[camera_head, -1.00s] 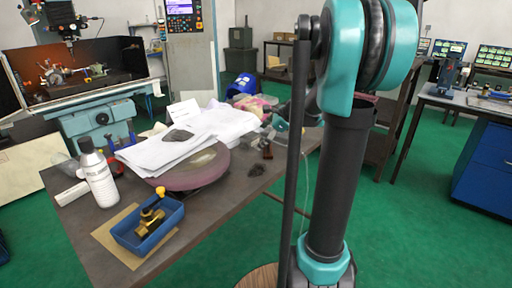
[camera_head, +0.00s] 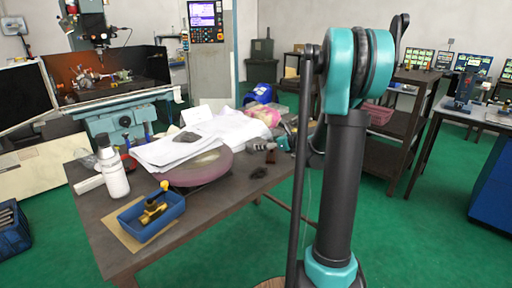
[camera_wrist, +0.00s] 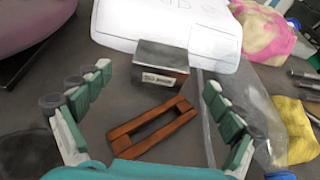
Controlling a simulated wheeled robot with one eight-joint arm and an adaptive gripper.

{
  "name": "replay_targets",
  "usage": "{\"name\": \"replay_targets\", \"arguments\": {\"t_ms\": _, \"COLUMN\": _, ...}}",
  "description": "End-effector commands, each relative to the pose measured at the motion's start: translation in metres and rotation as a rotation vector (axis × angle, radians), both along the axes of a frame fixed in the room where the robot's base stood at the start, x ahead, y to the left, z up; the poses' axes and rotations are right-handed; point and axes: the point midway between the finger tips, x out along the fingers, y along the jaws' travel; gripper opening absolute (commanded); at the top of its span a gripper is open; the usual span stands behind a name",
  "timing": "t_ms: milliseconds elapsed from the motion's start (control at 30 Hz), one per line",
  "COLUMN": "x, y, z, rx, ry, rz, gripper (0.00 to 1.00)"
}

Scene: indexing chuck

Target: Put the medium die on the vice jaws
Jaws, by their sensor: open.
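My gripper (camera_wrist: 157,80) is open and empty in the wrist view, with green-padded fingers at left and right. A grey metal block with a small label (camera_wrist: 160,66) lies on the table between and beyond the fingertips. An orange-brown rectangular frame with a slot (camera_wrist: 152,125) lies nearer, apart from the block and the fingers. I cannot tell which of these, if any, is the medium die. I cannot make out the vice jaws for certain. My gripper is not clearly visible in the head view, where my arm covers part of the table's right side.
The dark table (camera_head: 226,206) holds a blue tray with a brass piece (camera_head: 151,217), a white bottle (camera_head: 113,174), papers (camera_head: 178,149) and a round disc (camera_head: 203,168). A pink-and-yellow cloth (camera_wrist: 275,30) and clear plastic lie right of my gripper. Green floor is open ahead.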

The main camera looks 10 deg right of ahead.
Motion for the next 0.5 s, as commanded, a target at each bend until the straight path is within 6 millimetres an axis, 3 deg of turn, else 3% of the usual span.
{"name": "replay_targets", "arguments": {"t_ms": 500, "x": 0.036, "y": 0.024, "z": -0.013, "rx": -0.002, "ry": 0.0, "rz": 0.003, "gripper": 0.93}}
